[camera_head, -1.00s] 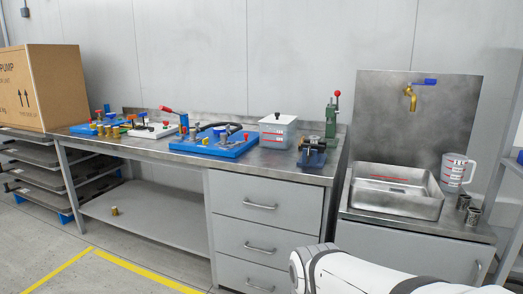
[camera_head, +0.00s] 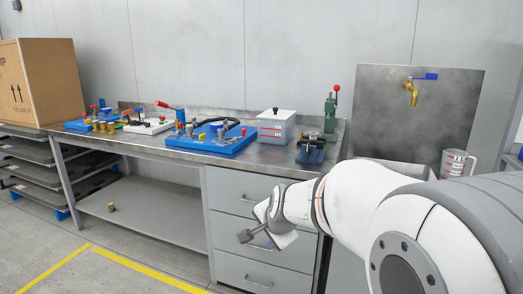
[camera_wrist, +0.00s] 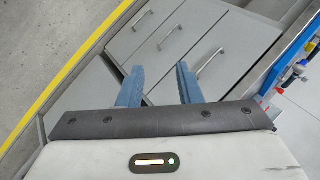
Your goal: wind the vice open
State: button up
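The vice (camera_head: 311,150) is a small blue and dark metal unit near the right front corner of the steel bench, left of the sink. Its handle is too small to make out clearly. My gripper (camera_head: 251,238) is in front of the bench drawers, below the bench top and apart from the vice. In the wrist view my gripper (camera_wrist: 159,86) has its two blue fingers spread apart with nothing between them. The vice does not show in the wrist view.
A green press (camera_head: 331,115) with a red knob stands behind the vice. A lidded clear container (camera_head: 276,130) and a blue pump board (camera_head: 212,142) are left of it. The drawers (camera_head: 245,235) are close to my gripper. A tall sink backplate (camera_head: 420,115) stands right.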

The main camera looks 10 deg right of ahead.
jog(key=w+d+r+m+t+h, duration=0.1)
jog(key=w+d+r+m+t, duration=0.1)
jog(key=w+m, duration=0.3)
jog(key=w+d+r+m+t, duration=0.1)
jog(key=w+d+m, duration=0.15)
jog(key=w, duration=0.45)
jog(key=m+t+h+p, duration=0.1)
jog(key=m+t+h, duration=0.3)
jog(key=m+h, duration=1.25)
send_near(307, 151)
notch_tip(307, 151, up, 3)
jog(key=d+m+y, duration=0.3)
jog(key=m+y, duration=0.3)
jog(key=y, duration=0.1)
jog(key=shift+m, duration=0.3)
jog(key=shift+r+p+x, duration=0.2)
jog(key=shift+p+x, duration=0.1)
jog(key=shift+x, duration=1.45)
jog(key=shift+r+p+x, duration=0.2)
jog(key=shift+p+x, duration=0.05)
jog(key=shift+x, duration=1.5)
jog(key=shift+c, duration=0.3)
grip_shut()
jog(key=shift+a, duration=0.1)
